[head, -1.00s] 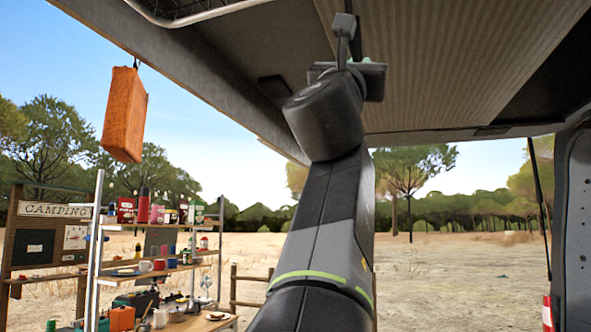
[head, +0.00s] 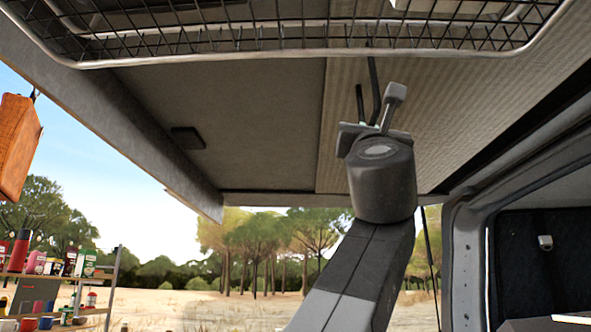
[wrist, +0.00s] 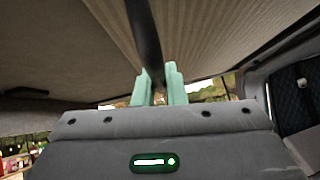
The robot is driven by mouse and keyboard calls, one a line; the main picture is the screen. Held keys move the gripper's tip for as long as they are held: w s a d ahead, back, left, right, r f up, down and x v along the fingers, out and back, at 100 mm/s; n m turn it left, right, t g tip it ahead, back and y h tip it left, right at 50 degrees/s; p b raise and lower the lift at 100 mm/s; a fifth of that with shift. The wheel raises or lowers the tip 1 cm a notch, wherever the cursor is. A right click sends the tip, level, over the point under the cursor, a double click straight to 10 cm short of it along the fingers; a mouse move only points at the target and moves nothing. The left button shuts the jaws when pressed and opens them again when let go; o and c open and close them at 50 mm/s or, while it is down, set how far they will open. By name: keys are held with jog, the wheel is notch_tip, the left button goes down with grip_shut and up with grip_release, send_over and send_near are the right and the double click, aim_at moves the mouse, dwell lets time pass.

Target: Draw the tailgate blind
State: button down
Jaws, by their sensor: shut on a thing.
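The tailgate blind (head: 450,115) is a ribbed beige sheet overhead, spread under the raised tailgate. Its straight left edge meets a plain grey panel. It also fills the upper middle and right of the wrist view (wrist: 220,35). My gripper (head: 371,112) is raised up close below the blind, near that left edge. In the wrist view its pale green fingers (wrist: 159,85) are shut on a dark rod-like pull (wrist: 145,40). The pull rises from the fingers in front of the blind. I cannot tell where its upper end is fixed.
A wire rack (head: 300,40) hangs low across the top. The van's door frame (head: 465,250) stands at the right. An orange case (head: 15,145) hangs at the far left, above shelves of camping goods (head: 60,275). Open ground lies beyond the tailgate.

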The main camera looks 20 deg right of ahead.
jog(key=s+d+p, duration=0.1)
jog(key=s+d, duration=0.1)
jog(key=d, duration=0.5)
jog(key=shift+s+d, duration=0.2)
jog(key=shift+s, duration=0.2)
jog(key=c, duration=1.5)
grip_release()
jog(key=shift+w, duration=0.1)
jog(key=shift+f, duration=0.15)
jog(key=b+v, duration=0.5)
jog(key=v, duration=0.8)
jog(key=shift+s+f+b, duration=0.2)
jog(key=shift+s+b, duration=0.1)
jog(key=shift+b, duration=0.1)
jog(key=shift+a, duration=0.1)
jog(key=p+x, duration=0.6)
jog(key=x, duration=0.7)
jog(key=shift+w+r, duration=0.25)
jog(key=shift+w, duration=0.1)
